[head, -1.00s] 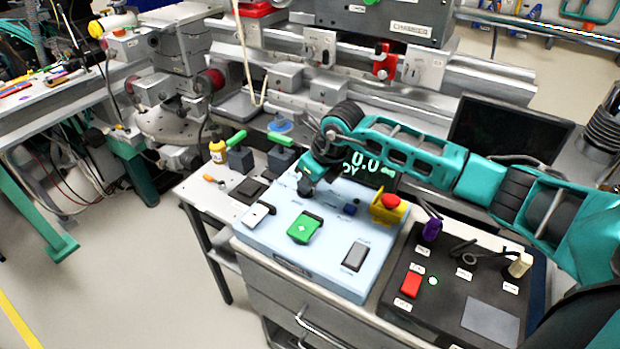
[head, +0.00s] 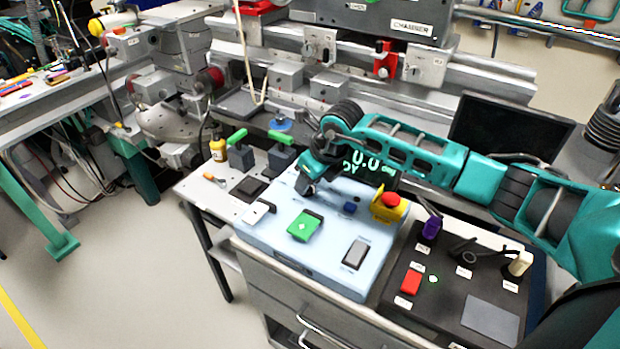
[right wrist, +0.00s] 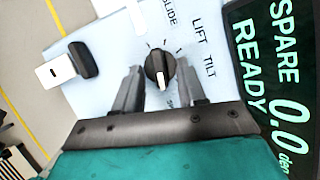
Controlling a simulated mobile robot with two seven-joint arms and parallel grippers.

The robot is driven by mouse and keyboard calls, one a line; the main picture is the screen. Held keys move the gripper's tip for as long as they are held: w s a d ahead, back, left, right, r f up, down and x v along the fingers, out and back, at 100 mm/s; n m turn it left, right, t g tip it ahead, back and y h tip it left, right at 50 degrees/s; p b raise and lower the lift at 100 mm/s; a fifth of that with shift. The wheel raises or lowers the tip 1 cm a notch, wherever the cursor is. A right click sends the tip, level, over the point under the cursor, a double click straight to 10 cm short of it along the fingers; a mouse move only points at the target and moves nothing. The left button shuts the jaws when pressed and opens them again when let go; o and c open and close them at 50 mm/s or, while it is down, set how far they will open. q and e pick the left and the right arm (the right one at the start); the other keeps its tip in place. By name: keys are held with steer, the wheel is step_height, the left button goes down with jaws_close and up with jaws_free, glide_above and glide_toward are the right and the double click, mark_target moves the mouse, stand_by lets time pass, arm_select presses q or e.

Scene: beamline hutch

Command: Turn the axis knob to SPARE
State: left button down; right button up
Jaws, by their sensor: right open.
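The axis knob (right wrist: 160,66) is a black dial with a white pointer on the pale blue control box (head: 335,275). In the right wrist view its pointer faces down the picture, towards a partly hidden label beginning "SP". The labels SLIDE, LIFT and TILT stand around it. The display (right wrist: 275,80) reads SPARE, READY and 0.0 deg. My right gripper (right wrist: 159,67) is open, with one finger on each side of the knob; I cannot tell whether they touch it. In the head view the right gripper (head: 304,188) hides the knob. My left gripper is not in view.
The blue box also carries a green button (head: 304,226), a white switch (head: 258,213), a grey rocker (head: 355,253) and a red emergency button (head: 391,199) on yellow. A black panel (head: 440,320) lies to the right. Green-handled clamps (head: 282,150) stand behind left.

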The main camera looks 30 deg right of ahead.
steer(key=v, duration=1.3)
steer(key=shift+w+a, duration=0.1)
